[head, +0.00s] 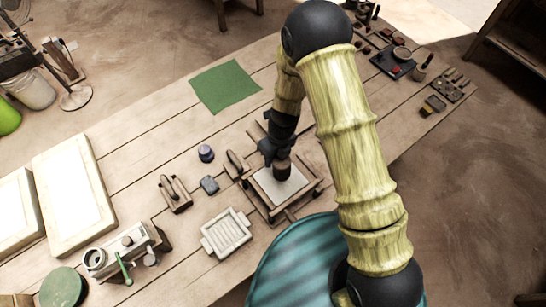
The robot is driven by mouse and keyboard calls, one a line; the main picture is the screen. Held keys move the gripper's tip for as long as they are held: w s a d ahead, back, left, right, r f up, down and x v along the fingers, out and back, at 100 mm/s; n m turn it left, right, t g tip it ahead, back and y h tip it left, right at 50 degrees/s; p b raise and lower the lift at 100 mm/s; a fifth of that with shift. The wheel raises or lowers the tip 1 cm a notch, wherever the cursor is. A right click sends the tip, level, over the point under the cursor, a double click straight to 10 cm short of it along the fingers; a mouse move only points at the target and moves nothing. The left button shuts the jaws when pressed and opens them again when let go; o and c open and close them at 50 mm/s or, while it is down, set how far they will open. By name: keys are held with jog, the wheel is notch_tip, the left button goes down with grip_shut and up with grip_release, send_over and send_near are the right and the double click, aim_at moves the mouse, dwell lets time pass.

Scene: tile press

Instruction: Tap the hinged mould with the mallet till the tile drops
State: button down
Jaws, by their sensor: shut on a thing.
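The mould (262,211) is a wooden frame on the table in the middle of the head view, with a pale grey-white flat face inside it. I cannot tell whether that pale face (268,188) is the tile or part of the mould. My gripper (277,157) is over the far part of the frame, shut on a short dark brown cylinder that looks like the mallet (283,171). The mallet's lower end is at or just above the pale face; contact cannot be told. My fingers hide its upper part.
A pale ribbed tray (227,233) lies left of the mould. A small blue jar (206,153), a dark block (209,185) and a wooden tool (175,194) stand farther left. A green cloth (225,87) lies behind. Planks between them are bare.

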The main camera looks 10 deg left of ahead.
dwell(0.3)
notch_tip(320, 180, up, 5)
jog(key=p, duration=0.5)
jog(key=shift+r, duration=0.15)
